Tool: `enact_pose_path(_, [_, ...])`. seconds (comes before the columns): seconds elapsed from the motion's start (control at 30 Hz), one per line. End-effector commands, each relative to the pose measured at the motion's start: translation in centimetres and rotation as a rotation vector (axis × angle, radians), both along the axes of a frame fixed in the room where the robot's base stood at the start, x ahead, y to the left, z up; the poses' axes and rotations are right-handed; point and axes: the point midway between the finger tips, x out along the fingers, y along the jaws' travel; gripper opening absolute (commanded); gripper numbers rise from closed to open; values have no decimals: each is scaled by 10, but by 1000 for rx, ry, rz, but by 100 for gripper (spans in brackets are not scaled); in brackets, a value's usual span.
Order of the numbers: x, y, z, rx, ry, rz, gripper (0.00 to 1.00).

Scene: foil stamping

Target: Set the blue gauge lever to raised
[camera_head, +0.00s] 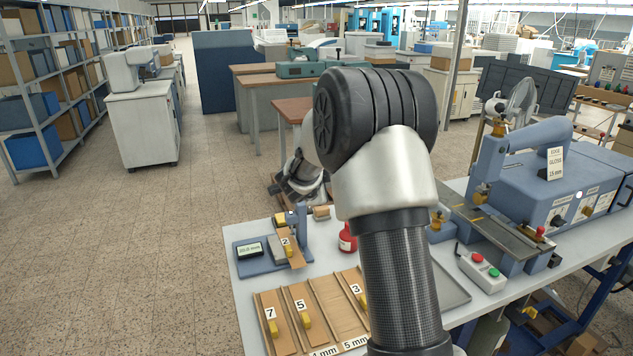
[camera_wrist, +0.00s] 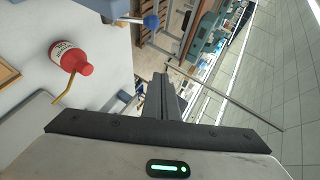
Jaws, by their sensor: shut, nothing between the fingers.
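The blue ball knob of the gauge lever (camera_wrist: 151,21) shows at the top of the wrist view, on a short metal rod from the blue-grey gauge (camera_wrist: 103,8). In the head view the gauge (camera_head: 250,262) stands at the table's far left corner, with a display and a block marked 2 (camera_head: 286,248) on it. The knob is not clear there, so I cannot tell the lever's setting. My gripper (camera_wrist: 163,84) is shut and empty, its fingertips close to the knob but apart from it. In the head view, my gripper (camera_head: 288,190) is above and beyond the gauge, partly behind my arm.
A red bottle (camera_wrist: 70,58) with a bent spout stands near the gauge. The blue stamping machine (camera_head: 570,180) and a button box (camera_head: 483,270) are at the right. Open floor lies left of the table.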

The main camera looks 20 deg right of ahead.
Motion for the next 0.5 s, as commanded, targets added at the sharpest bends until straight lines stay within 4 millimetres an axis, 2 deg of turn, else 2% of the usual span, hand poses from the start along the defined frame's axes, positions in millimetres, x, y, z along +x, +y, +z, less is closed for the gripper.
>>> enact_pose_path(0.03, [-8, 11, 8, 0, -4, 8, 0])
enact_pose_path(0.2, [-31, 30, 28, 0, -3, 5, 0])
enact_pose_path(0.5, [-52, 46, 45, 1, -1, 3, 0])
